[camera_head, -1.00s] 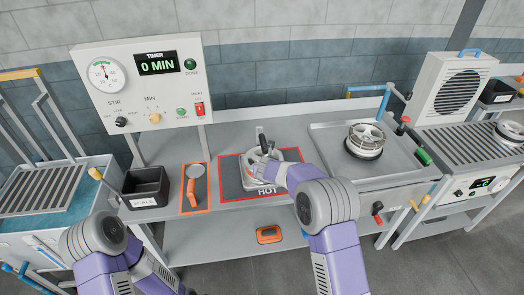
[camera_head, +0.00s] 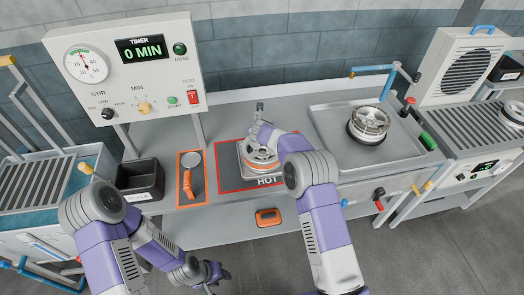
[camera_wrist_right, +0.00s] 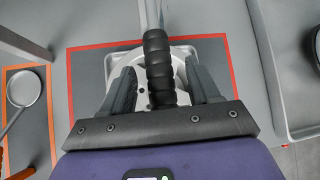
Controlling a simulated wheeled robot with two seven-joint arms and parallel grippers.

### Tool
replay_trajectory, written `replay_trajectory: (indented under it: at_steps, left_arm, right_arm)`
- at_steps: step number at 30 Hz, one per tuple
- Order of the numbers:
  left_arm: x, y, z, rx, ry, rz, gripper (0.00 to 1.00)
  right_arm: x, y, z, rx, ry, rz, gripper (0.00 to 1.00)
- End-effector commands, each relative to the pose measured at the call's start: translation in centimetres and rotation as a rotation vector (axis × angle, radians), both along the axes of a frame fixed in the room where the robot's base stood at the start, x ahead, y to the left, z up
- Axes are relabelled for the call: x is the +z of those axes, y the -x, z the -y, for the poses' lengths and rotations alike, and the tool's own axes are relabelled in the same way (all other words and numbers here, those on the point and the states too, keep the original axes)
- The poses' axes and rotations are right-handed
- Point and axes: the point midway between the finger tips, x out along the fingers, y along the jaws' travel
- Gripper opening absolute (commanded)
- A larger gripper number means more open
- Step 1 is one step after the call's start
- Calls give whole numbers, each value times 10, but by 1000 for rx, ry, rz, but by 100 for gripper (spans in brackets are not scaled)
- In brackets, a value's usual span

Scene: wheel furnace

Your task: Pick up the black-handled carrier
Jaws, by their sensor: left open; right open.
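The black-handled carrier shows in the right wrist view as a ridged black handle (camera_wrist_right: 158,65) with a metal rod running up from it. A round pale metal part lies below it, mostly hidden by my gripper. My right gripper (camera_wrist_right: 160,88) is open, with one finger on each side of the handle and gaps between. In the head view, my right gripper (camera_head: 262,132) is above the round metal piece (camera_head: 259,158) on the HOT mat, and hides the handle. My left gripper (camera_head: 216,274) is open and empty, low in front of the bench.
The red-bordered HOT mat (camera_head: 228,180) lies beside an orange-bordered mat with a ladle-like tool (camera_head: 188,183). A black bin (camera_head: 140,180) stands left. A spoked wheel (camera_head: 369,124) sits on the tray at right. The timer panel (camera_head: 125,65) rises behind.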

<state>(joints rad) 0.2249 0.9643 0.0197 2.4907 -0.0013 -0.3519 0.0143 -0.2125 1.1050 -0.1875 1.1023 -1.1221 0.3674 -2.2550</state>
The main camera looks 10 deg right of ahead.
Motion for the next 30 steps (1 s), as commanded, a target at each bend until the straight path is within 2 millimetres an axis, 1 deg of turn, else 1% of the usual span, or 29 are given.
replay_trajectory:
  at_steps: [3, 13, 25, 29, 30]
  left_arm:
    - [2, 0, 0, 0, 0, 0, 43]
    - [2, 0, 0, 0, 0, 0, 43]
    - [2, 0, 0, 0, 0, 0, 43]
    - [2, 0, 0, 0, 0, 0, 43]
    - [2, 0, 0, 0, 0, 0, 43]
  right_arm:
    - [-7, -6, 1, -1, -1, -2, 61]
    - [-9, -9, 2, -1, -1, -1, 61]
    - [-9, -8, 2, -1, -1, -1, 0]
    - [-9, -8, 2, -1, -1, -1, 0]
    - [-4, -10, 1, 0, -2, 9, 0]
